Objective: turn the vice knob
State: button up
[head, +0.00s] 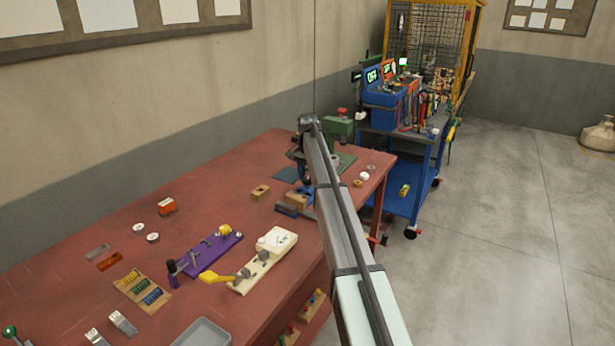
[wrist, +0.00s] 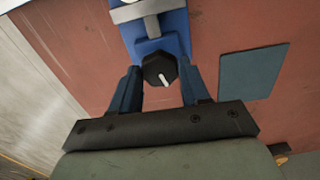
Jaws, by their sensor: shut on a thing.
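The vice is blue with a pale metal bar, and its body (wrist: 165,22) shows at the top of the wrist view. Its black knob (wrist: 160,70) with a white mark faces my gripper. My gripper (wrist: 160,78) has one dark blue finger on each side of the knob and is shut on it. In the head view a blue part of the vice (head: 305,193) shows at the far part of the red table, and my arm hides the rest of it. The fingertips are hidden in the head view.
The red workbench (head: 120,235) holds a purple fixture (head: 213,256), a cream fixture (head: 270,260) and several small parts. A dark flat plate (wrist: 252,70) lies right of the vice. A blue cart (head: 405,165) stands beyond the bench.

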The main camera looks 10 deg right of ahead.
aim_at(308, 179)
jog(key=shift+m, duration=0.4)
dwell(0.9)
jog(key=o, duration=1.1)
jog(key=shift+c, duration=0.2)
notch_tip(308, 179, up, 14)
jog(key=shift+f, duration=0.15)
